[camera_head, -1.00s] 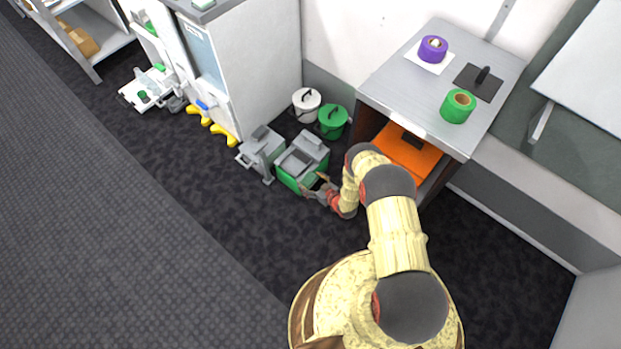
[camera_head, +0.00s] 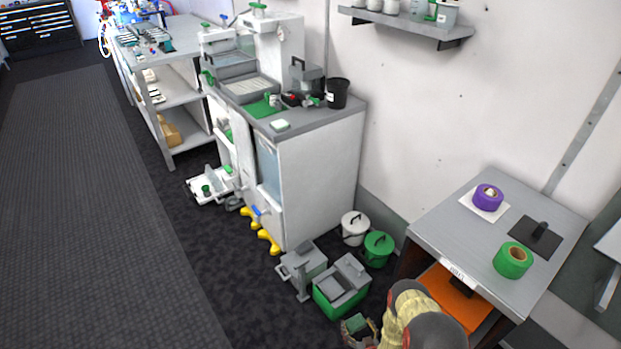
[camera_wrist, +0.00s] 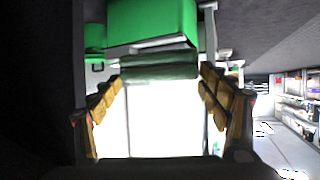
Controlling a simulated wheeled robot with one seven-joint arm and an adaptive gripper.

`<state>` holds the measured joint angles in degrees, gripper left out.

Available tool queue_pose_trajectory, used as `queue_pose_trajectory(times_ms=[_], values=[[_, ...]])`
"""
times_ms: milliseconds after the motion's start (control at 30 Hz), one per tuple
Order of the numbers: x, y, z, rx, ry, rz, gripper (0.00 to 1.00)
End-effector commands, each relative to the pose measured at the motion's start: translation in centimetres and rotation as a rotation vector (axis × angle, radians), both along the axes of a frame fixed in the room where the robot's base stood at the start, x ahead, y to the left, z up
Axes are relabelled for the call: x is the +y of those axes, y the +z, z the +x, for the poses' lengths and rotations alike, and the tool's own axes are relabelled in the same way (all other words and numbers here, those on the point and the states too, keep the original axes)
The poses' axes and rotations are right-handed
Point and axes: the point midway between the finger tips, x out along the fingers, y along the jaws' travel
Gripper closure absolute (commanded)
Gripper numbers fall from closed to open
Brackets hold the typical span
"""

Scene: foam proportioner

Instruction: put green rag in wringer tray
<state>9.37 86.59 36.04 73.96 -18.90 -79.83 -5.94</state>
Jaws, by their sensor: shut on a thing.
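My gripper (camera_wrist: 161,73) is shut on a dark green folded cloth, the green rag (camera_wrist: 158,67), which spans between the fingertips in the wrist view. In the head view my gripper (camera_head: 360,329) is low at the bottom edge, just in front of a green-and-grey mop bucket (camera_head: 334,305), with the rag (camera_head: 357,324) partly showing. A grey tray (camera_head: 248,88) lies on the far cabinet's counter, with a flat green piece (camera_head: 263,107) by its front. I cannot tell which part is the wringer tray.
White (camera_head: 354,229) and green (camera_head: 378,250) lidded pails stand behind. A side table (camera_head: 465,225) with tape rolls is at right. The carpet at left is clear.

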Motion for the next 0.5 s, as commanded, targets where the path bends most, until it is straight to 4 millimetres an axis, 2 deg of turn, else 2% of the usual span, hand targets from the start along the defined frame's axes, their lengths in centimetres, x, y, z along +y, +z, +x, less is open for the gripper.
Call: queue_pose_trajectory(times_ms=[33, 167, 500], values=[[-0.2, 1.5, 0.0, -0.001, -0.013, 0.0, 0.49], [-0.7, 5.3, -0.5, -0.001, -0.055, 0.0, 0.49], [-1.8, 16.3, -1.9, -0.003, -0.146, 0.0, 0.49]])
